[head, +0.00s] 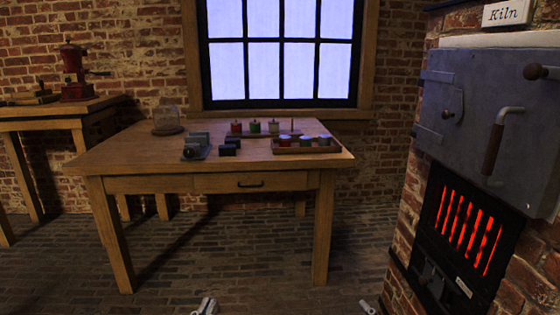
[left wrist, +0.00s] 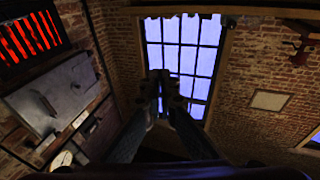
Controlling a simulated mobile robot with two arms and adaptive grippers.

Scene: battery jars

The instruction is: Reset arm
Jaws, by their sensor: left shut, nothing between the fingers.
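My left gripper (head: 207,305) shows only as a small pale tip at the bottom edge of the head view, over the brick floor in front of the table. In the left wrist view its two dark fingers (left wrist: 163,84) come together at the tips, shut with nothing held, in front of the window. A small pale part of my right gripper (head: 367,308) shows at the bottom edge of the head view, further right. Too little of it shows to tell its state. Both grippers are apart from the table and the kiln.
A side table (head: 55,112) stands at left. The floor (head: 225,262) ahead is clear.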

